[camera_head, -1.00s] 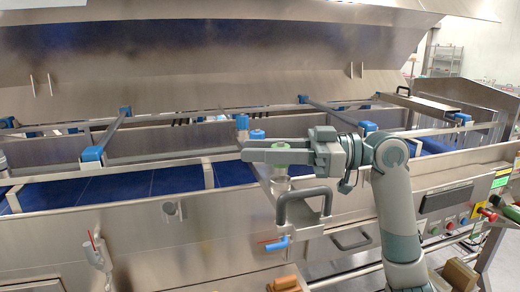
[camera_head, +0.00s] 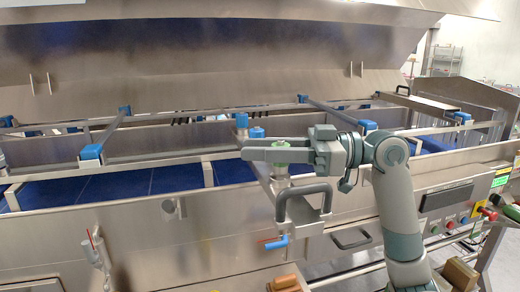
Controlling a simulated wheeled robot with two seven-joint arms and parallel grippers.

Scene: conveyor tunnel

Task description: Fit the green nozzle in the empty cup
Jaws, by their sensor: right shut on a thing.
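The right gripper reaches in from the right, level, and is shut on the nozzle. Two blue-topped nozzles, one nearer (camera_head: 257,133) and one farther (camera_head: 242,121), stand in a row behind the green one. My left gripper is not in view.
A steel bracket with a dark grey handle (camera_head: 303,192) stands just in front of the gripper. A blue-handled valve (camera_head: 276,243) is below it. The blue conveyor belt (camera_head: 120,185) runs behind the steel front wall. A steel hood (camera_head: 200,60) hangs above.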

